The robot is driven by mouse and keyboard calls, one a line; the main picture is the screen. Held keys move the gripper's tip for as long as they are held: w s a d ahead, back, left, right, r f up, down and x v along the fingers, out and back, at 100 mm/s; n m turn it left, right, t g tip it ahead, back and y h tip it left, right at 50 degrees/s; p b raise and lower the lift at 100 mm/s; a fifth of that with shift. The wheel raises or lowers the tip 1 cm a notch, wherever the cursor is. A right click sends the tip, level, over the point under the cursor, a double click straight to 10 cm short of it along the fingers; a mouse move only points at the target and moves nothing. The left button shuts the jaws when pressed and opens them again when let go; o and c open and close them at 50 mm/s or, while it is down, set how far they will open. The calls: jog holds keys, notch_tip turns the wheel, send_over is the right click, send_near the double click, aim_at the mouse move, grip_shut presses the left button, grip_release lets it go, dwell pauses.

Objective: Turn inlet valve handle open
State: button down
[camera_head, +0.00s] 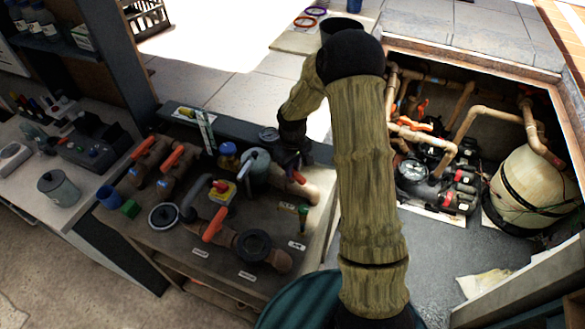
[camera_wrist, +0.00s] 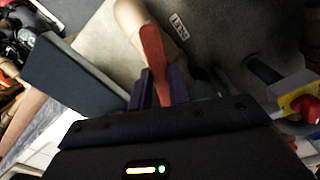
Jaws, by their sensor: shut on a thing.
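A red-orange valve handle (camera_wrist: 153,48) sits on a tan pipe (camera_wrist: 130,14) in the wrist view. My gripper (camera_wrist: 159,86) is shut on this handle, its dark fingers on either side of the lower part. A small white label (camera_wrist: 179,26) is on the dark surface beside it; I cannot read it. In the head view an orange handle tip (camera_head: 298,177) shows at the bench's right end, just below my gripper (camera_head: 294,158). My fingertips are mostly hidden there. Whether the valve is open cannot be told.
The bench (camera_head: 180,245) holds several other orange-handled valves, such as one at the front (camera_head: 215,224), and a yellow box with a red knob (camera_head: 222,190). A pump pit with pipes and a tan tank (camera_head: 530,185) lies right. A shelf post (camera_head: 120,70) stands left.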

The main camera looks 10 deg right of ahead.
jog(key=n, duration=0.5)
jog(key=shift+r, duration=0.1)
jog(key=shift+w, duration=0.1)
dwell(0.4)
jog(key=c, duration=1.3)
grip_release()
notch_tip(320, 180, up, 17)
jog(key=b, duration=0.3)
jog(key=shift+r, duration=0.15)
